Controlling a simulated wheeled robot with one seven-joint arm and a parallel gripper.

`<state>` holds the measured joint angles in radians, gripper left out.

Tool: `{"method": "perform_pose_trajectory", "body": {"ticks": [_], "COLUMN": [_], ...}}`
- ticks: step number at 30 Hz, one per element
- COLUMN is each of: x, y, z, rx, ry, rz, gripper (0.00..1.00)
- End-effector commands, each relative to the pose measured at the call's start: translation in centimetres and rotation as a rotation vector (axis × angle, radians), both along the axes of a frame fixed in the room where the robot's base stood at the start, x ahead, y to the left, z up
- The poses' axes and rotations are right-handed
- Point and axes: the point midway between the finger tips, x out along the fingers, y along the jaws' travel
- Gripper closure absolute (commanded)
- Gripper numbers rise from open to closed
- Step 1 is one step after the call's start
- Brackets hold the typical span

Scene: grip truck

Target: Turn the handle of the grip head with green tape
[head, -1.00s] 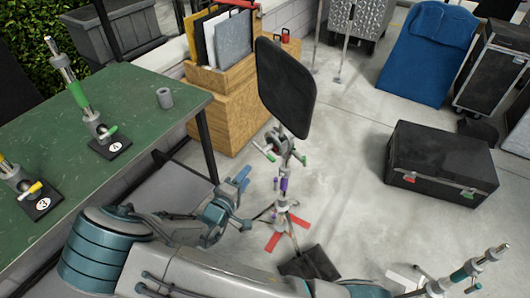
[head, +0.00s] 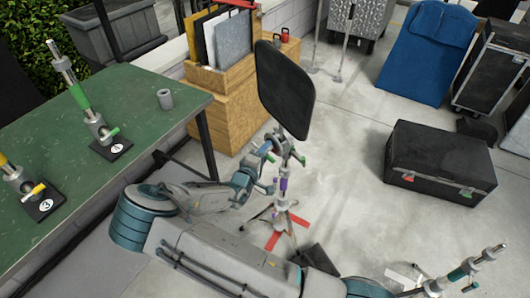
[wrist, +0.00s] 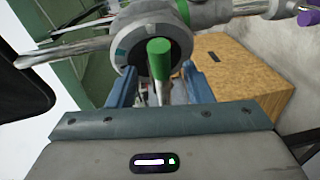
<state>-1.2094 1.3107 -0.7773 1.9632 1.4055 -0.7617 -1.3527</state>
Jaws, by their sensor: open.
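The grip head (wrist: 205,12) on the floor stand fills the top of the wrist view, with a band of green tape beside its round grey disc. A green-tipped handle (wrist: 158,62) sticks out toward the wrist camera. My gripper (wrist: 159,82) is open. Its two blue fingers stand either side of the handle, apart from it as far as I can see. In the head view my gripper (head: 266,166) is at the left of the stand, close to the grip head. My fingers partly cover the head there.
A black panel (head: 285,88) is held above the grip head. Purple tape (head: 283,184) marks the stand lower down. A green table (head: 60,140) with green- and yellow-taped heads is at left. A black case (head: 440,160) stands on the floor at right; floor between is clear.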

Motion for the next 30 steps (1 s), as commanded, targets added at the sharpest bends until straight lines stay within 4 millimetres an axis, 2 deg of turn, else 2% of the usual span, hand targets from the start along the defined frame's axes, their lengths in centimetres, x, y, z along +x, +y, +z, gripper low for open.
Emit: {"method": "perform_pose_trajectory", "body": {"ticks": [5,6,10,11,22,30], "x": [0.01,0.01,0.00,0.00,-0.03,-0.03], "y": [-0.02,-0.02,-0.03,-0.03,-0.05,-0.08], "z": [-0.02,-0.02,-0.02,-0.02,-0.38,-0.98], "rx": [0.000,0.000,0.000,0.000,0.028,0.129], "ry": [0.000,0.000,0.001,0.001,-0.032,-0.164], "rz": [0.000,0.000,-0.001,-0.001,0.002,0.019], "gripper": [0.54,0.57,0.93,0.98,0.98,0.98]}}
